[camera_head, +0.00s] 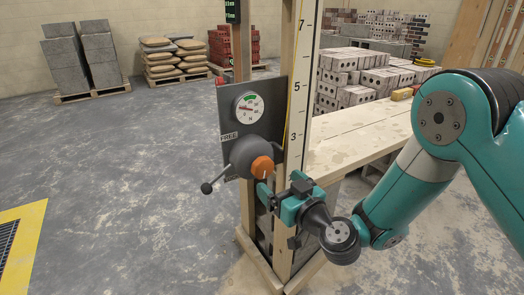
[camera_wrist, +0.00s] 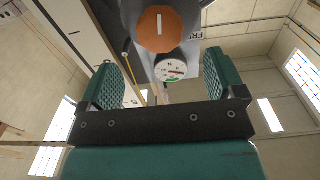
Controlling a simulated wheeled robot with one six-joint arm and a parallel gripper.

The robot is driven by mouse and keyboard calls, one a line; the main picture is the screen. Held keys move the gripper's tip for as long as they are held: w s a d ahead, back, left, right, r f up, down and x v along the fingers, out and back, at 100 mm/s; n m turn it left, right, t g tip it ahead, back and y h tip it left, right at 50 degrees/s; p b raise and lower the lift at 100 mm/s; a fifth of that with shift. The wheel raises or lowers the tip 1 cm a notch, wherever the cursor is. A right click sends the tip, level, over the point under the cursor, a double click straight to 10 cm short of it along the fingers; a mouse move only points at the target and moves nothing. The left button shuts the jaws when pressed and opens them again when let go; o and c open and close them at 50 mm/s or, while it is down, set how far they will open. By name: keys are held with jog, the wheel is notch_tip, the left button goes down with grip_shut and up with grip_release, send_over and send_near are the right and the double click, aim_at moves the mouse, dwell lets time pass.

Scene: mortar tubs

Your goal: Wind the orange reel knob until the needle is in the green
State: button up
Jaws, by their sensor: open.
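The orange reel knob (camera_head: 262,167) sits on the front of a grey round reel housing (camera_head: 246,155) on the wooden post. In the wrist view the knob (camera_wrist: 157,29) shows a pale mark and lies beyond the fingers, near the top edge. The dial gauge (camera_head: 249,107) is above the reel, with a green band at its top. Its red needle looks to lie across the dial, outside the green. The gauge also shows in the wrist view (camera_wrist: 170,69). My gripper (camera_head: 279,185) is open and empty, just right of and below the knob, apparently apart from it.
A lever with a black ball (camera_head: 207,188) sticks out left of the reel. A "FREE" label (camera_head: 229,136) is on the plate. A numbered scale board (camera_head: 299,80) rises beside it. A wooden bench (camera_head: 355,140) stands behind, right.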

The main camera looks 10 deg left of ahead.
aim_at(264, 169)
jog(key=p+x, duration=0.6)
jog(key=x, duration=0.1)
jog(key=shift+s+p, duration=0.1)
jog(key=shift+p, duration=0.25)
jog(key=shift+x, duration=0.8)
jog(key=shift+d, duration=0.1)
jog(key=c, duration=0.9)
jog(key=shift+c, duration=0.2)
jog(key=shift+m, duration=0.4)
jog(key=m, duration=0.5)
jog(key=m+p, duration=0.1)
jog(key=m, duration=0.4)
jog(key=shift+f+m, duration=0.1)
jog(key=shift+m, duration=0.3)
